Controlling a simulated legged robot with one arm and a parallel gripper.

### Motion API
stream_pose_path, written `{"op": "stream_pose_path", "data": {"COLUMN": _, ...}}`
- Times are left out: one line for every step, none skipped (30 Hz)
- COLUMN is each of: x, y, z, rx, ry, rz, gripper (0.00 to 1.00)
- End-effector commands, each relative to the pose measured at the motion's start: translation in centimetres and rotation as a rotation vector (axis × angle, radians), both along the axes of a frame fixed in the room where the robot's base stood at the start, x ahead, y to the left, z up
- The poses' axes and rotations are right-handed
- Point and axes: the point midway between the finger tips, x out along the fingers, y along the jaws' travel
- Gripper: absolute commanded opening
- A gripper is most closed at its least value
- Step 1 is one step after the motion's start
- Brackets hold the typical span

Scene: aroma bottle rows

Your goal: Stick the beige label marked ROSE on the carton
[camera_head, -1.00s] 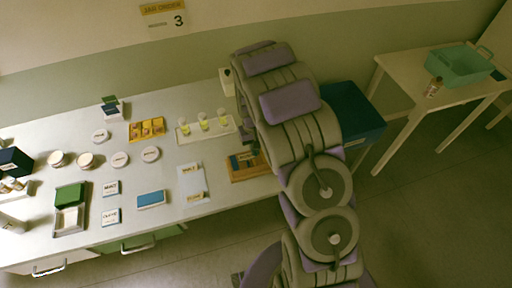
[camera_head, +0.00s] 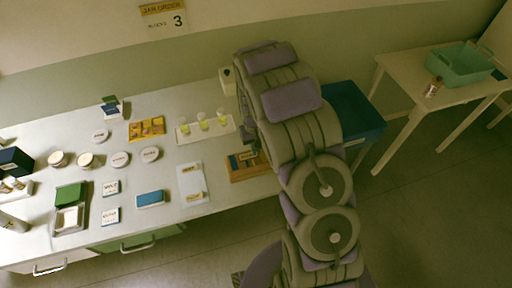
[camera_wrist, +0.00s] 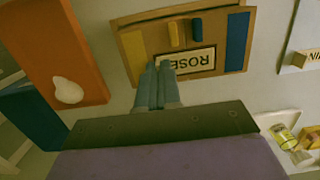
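The beige label marked ROSE (camera_wrist: 198,62) lies over a brown board or tray (camera_wrist: 222,13) with yellow and blue strips; its lettering is upside down in the wrist view. The same tray (camera_head: 262,174) stands at the table's right end in the head view, partly behind my arm. My gripper (camera_wrist: 158,68) has its two blue-grey fingers close together over the label's left end, hiding part of it. I cannot tell whether they pinch the label or only rest over it. I cannot tell for sure which thing is the carton.
An orange block (camera_wrist: 52,35) with a pale rounded patch stands beside the tray in the wrist view. A blue bin (camera_head: 362,120) is right of my arm. A white sheet (camera_head: 190,180) lies left of the tray. Beakers with yellow liquid (camera_head: 203,121) stand behind.

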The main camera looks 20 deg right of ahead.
Motion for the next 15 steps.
{"op": "stream_pose_path", "data": {"x": -0.09, "y": 0.10, "z": -0.15, "rx": 0.001, "ry": 0.003, "rz": 0.000, "gripper": 0.00}}
{"op": "stream_pose_path", "data": {"x": -0.10, "y": 0.10, "z": -0.16, "rx": 0.001, "ry": 0.003, "rz": 0.000, "gripper": 0.00}}
{"op": "stream_pose_path", "data": {"x": -0.09, "y": 0.11, "z": -0.16, "rx": 0.001, "ry": 0.004, "rz": 0.000, "gripper": 0.06}}
{"op": "stream_pose_path", "data": {"x": -0.09, "y": 0.11, "z": -0.16, "rx": 0.001, "ry": 0.004, "rz": 0.000, "gripper": 0.09}}
{"op": "stream_pose_path", "data": {"x": -0.10, "y": 0.11, "z": -0.17, "rx": 0.001, "ry": 0.004, "rz": 0.000, "gripper": 0.12}}
{"op": "stream_pose_path", "data": {"x": -0.11, "y": 0.11, "z": -0.16, "rx": 0.001, "ry": 0.004, "rz": 0.000, "gripper": 0.16}}
{"op": "stream_pose_path", "data": {"x": -0.12, "y": 0.11, "z": -0.16, "rx": 0.001, "ry": 0.004, "rz": 0.000, "gripper": 0.19}}
{"op": "stream_pose_path", "data": {"x": -0.12, "y": 0.11, "z": -0.15, "rx": 0.001, "ry": 0.004, "rz": 0.000, "gripper": 0.22}}
{"op": "stream_pose_path", "data": {"x": -0.13, "y": 0.10, "z": -0.15, "rx": 0.001, "ry": 0.004, "rz": 0.000, "gripper": 0.26}}
{"op": "stream_pose_path", "data": {"x": -0.13, "y": 0.10, "z": -0.15, "rx": 0.001, "ry": 0.004, "rz": 0.000, "gripper": 0.28}}
{"op": "stream_pose_path", "data": {"x": -0.14, "y": 0.10, "z": -0.14, "rx": 0.001, "ry": 0.004, "rz": 0.000, "gripper": 0.31}}
{"op": "stream_pose_path", "data": {"x": -0.14, "y": 0.09, "z": -0.14, "rx": 0.001, "ry": 0.004, "rz": 0.000, "gripper": 0.33}}
{"op": "stream_pose_path", "data": {"x": -0.14, "y": 0.09, "z": -0.14, "rx": 0.001, "ry": 0.004, "rz": 0.000, "gripper": 0.33}}
{"op": "stream_pose_path", "data": {"x": -0.14, "y": 0.09, "z": -0.14, "rx": 0.001, "ry": 0.004, "rz": 0.000, "gripper": 0.33}}
{"op": "stream_pose_path", "data": {"x": -0.14, "y": 0.09, "z": -0.13, "rx": 0.001, "ry": 0.004, "rz": 0.000, "gripper": 0.33}}
